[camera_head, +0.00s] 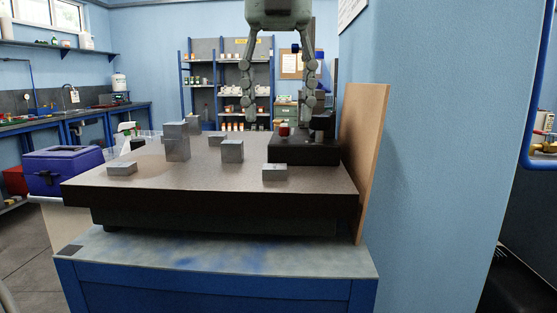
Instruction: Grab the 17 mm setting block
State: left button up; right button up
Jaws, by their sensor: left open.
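Several grey metal blocks stand on the dark surface plate (200,178). They are a tall block (177,145), a mid-size cube-like block (232,151), a low block (275,172) near the front right, a low flat block (122,169) at the left and a small block (216,140) farther back. I cannot read any size mark, so I cannot tell which is the 17 mm setting block. My left gripper (278,109) hangs down from the top, open and empty, its fingers apart above the back right of the plate. My right gripper is not in view.
A black stand (303,152) with a small red-topped part (284,130) sits at the plate's back right. A wooden board (367,155) rises along the right edge. A blue box (65,170) is at the left. The plate's front middle is clear.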

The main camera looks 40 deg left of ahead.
aim_at(275, 165)
pick_arm(q)
jog(key=shift+w+a, duration=0.15)
jog(key=shift+w, duration=0.15)
jog(key=shift+f, duration=0.25)
jog(key=f, duration=0.4)
jog(key=s+f, duration=0.1)
jog(key=f, duration=0.1)
jog(key=shift+a+f, duration=0.1)
jog(key=shift+f, duration=0.05)
jog(key=shift+w+f, duration=0.1)
jog(key=shift+f, duration=0.35)
grip_shut()
jog(key=shift+r, duration=0.15)
